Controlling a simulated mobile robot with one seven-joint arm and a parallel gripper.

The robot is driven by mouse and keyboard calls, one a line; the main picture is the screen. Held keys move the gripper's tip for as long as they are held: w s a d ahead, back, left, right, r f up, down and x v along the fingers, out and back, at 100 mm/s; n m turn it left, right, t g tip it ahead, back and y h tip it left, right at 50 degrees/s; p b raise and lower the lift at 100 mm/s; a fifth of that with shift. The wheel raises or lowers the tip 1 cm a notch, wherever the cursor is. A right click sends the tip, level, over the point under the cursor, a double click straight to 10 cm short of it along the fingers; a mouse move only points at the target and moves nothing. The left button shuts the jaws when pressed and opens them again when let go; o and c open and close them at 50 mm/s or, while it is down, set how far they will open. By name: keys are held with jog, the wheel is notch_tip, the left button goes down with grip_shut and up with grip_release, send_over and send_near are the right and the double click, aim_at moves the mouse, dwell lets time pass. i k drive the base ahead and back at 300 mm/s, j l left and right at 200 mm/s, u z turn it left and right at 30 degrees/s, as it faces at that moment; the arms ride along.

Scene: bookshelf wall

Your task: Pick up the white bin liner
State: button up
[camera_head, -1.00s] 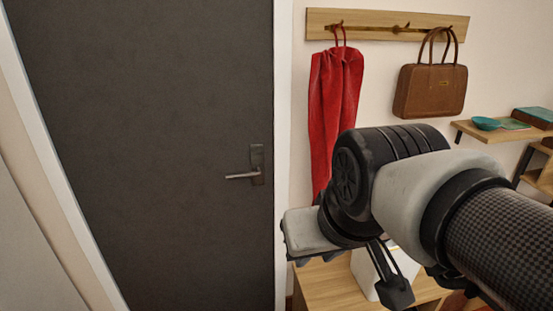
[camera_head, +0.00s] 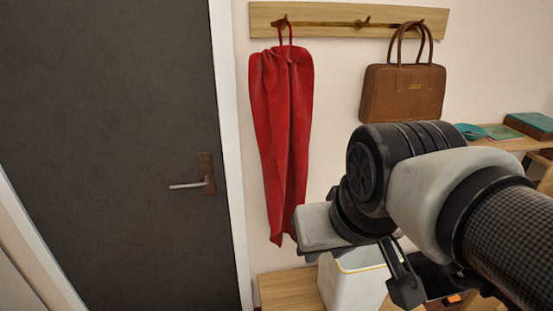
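A white bin-like container (camera_head: 345,287) stands at the bottom of the view, with a thin yellowish rim around its open top. It looks like the white bin liner, but my arm hides its right part and the frame cuts off its base. My gripper (camera_head: 405,288) shows in front of it and to its right, as a dark finger-like part pointing down. It overlaps the container's right side in the picture; I cannot tell the distance between them. Its fingertips are not clearly shown, so I cannot tell whether it is open or shut.
The container is on or beside a low wooden bench (camera_head: 288,289). A red cloth (camera_head: 283,120) and a brown bag (camera_head: 402,93) hang from a wall rack (camera_head: 345,20). A dark door (camera_head: 110,130) fills the left.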

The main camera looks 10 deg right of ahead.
aim_at(355, 281)
jog(key=i+l, duration=0.1)
jog(key=l, duration=0.4)
jog(key=i+l, duration=0.1)
jog(key=l, duration=0.95)
jog(key=i+l, duration=0.15)
jog(key=l, duration=0.35)
